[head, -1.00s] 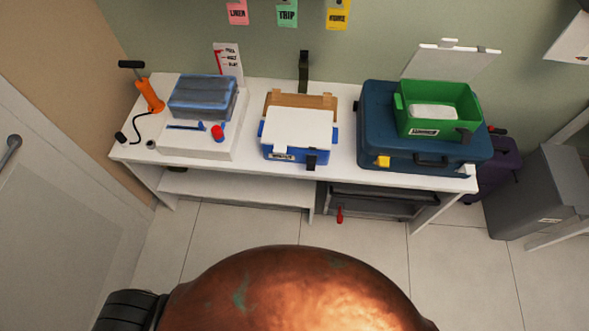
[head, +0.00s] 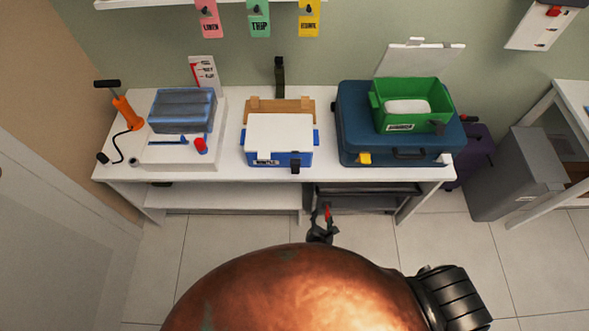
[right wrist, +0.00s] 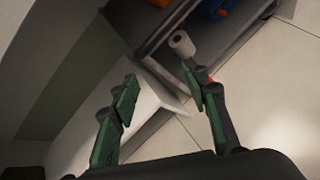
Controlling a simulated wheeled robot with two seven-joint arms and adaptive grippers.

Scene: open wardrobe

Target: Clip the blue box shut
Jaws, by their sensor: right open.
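The blue box (head: 279,159) stands mid-table in the head view. Its white lid (head: 278,134) lies over the top. A dark latch (head: 295,167) is at the front right, and blue clips show at the left and right sides. I cannot tell whether any clip is fastened. My right gripper (head: 321,234) is low in front of the table, below the box and apart from it. In the right wrist view my right gripper (right wrist: 160,92) is open, with nothing between its fingers. My left gripper is not in view.
A blue suitcase (head: 352,130) with an open green box (head: 428,99) is right. A white case with a grey-blue bundle (head: 183,109) is left. A dark drawer unit (head: 370,198) is under the table, beside my right gripper.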

